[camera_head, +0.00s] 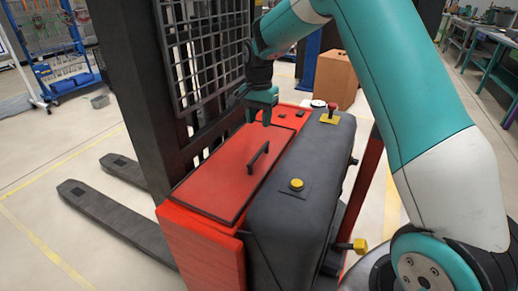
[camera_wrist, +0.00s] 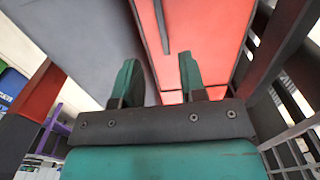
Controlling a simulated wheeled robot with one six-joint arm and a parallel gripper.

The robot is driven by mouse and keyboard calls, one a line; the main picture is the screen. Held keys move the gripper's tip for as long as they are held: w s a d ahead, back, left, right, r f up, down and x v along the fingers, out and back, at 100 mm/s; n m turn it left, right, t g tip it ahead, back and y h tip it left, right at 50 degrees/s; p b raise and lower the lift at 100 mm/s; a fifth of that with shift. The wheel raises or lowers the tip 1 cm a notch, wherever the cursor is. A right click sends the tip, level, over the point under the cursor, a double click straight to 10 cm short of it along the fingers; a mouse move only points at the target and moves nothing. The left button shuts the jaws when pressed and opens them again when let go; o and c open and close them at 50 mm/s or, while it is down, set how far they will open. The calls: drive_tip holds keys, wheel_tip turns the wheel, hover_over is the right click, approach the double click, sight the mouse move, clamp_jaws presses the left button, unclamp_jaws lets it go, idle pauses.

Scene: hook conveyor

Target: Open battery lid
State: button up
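The battery lid (camera_head: 222,178) is a flat red panel on top of a red and black pallet stacker, and it lies closed. A black bar handle (camera_head: 258,157) stands up from the lid. My gripper (camera_head: 259,118) is above the far end of the lid, beyond the handle and apart from it. In the wrist view my gripper (camera_wrist: 158,76) has its two green fingers spread with nothing between them. The red lid (camera_wrist: 205,35) shows beyond the fingers, with a dark bar, seemingly the handle (camera_wrist: 163,25), near its left side.
A black mesh guard (camera_head: 205,55) and mast rise on the left. The forks (camera_head: 115,220) extend over the floor. A cardboard box (camera_head: 335,78) stands behind.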

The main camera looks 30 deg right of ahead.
sight(259, 152)
wheel_tip(259, 152, down, 11)
drive_tip(key=shift+r, duration=0.15)
clamp_jaws()
